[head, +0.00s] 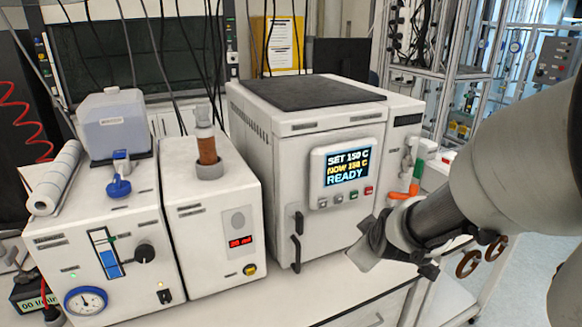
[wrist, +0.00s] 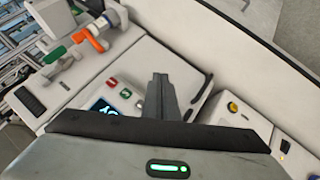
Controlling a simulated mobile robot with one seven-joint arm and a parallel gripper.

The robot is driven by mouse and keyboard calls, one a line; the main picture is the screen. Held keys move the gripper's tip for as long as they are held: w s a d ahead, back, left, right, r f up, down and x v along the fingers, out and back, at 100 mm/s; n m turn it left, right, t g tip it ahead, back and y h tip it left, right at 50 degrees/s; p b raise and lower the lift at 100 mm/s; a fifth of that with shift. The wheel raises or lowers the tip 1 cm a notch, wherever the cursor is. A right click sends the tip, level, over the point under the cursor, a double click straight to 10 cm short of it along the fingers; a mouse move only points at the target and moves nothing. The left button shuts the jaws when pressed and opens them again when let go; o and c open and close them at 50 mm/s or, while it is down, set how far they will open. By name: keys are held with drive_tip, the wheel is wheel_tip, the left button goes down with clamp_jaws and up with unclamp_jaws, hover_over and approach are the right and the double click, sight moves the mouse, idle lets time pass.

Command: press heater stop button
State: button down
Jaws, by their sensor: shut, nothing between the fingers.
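The heater (head: 312,120) is a white box with a lit panel (head: 347,172) reading SET 150 C, a NOW line that is hard to read, and READY. Under the display is a row of small buttons, with a green button (head: 353,194) and a red button (head: 368,190) at its right end. My gripper (head: 355,260) is shut and empty, below and in front of the panel. In the wrist view my gripper's fingers (wrist: 159,78) are together beside the green button (wrist: 112,83) and red button (wrist: 126,93). Part of the display is hidden there.
A black door handle (head: 296,243) sticks out at the heater's lower left. A white unit with a brown-filled tube (head: 207,150) and a pump unit with a gauge (head: 86,301) stand to the left. An orange-handled valve (head: 404,192) is at the right. The bench front is clear.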

drive_tip(key=w+d+f+n+t+h+b, duration=0.25)
drive_tip(key=w+d+f+n+h, duration=0.2)
drive_tip(key=d+f, duration=0.3)
wheel_tip(320, 180, up, 8)
drive_tip(key=d+n+t+h+b, duration=0.1)
drive_tip(key=n+t, duration=0.2)
drive_tip(key=n, duration=0.3)
drive_tip(key=w+d+n+t+h+b, duration=0.1)
drive_tip(key=n+t+b, duration=0.1)
drive_tip(key=n, duration=0.4)
drive_tip(key=shift+d+f+t, duration=0.2)
drive_tip(key=shift+d+t, duration=0.1)
drive_tip(key=shift+t, duration=0.25)
drive_tip(key=shift+w+b, duration=0.2)
drive_tip(key=shift+b, duration=0.1)
approach(369, 191)
drive_tip(key=w+d, duration=0.4)
drive_tip(key=shift+w+d+r+b, duration=0.15)
drive_tip(key=shift+d+r+b, duration=0.2)
drive_tip(key=shift+r, duration=0.05)
drive_tip(key=shift+w+a, duration=0.15)
drive_tip(key=shift+w, duration=0.2)
